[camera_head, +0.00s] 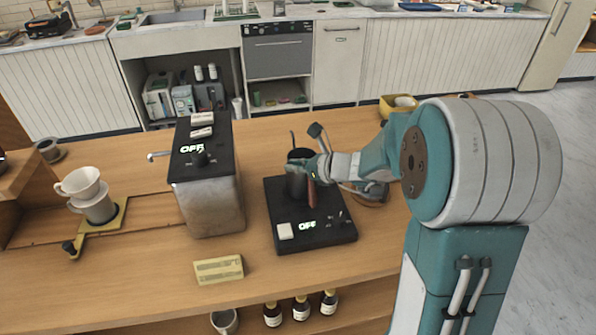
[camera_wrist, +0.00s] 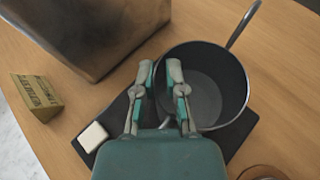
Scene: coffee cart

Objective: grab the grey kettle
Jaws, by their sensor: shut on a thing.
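The grey kettle (camera_head: 296,187) stands on a black hot plate (camera_head: 290,240) whose display reads OFF. In the wrist view the kettle (camera_wrist: 207,88) is open at the top, with its thin spout pointing to the upper right. My gripper (camera_head: 316,170) is at the kettle's side in the head view. In the wrist view my gripper (camera_wrist: 161,90) has its two fingers close to the kettle's near left side, shut on it. The right finger overlaps the kettle's edge. A brown handle part (camera_head: 311,192) shows below the gripper. The exact contact is hidden.
A metal box-shaped machine (camera_head: 215,200) stands close to the left of the hot plate. A yellow block (camera_head: 218,270) lies in front of it. A white cup on a stand (camera_head: 95,205) is farther left.

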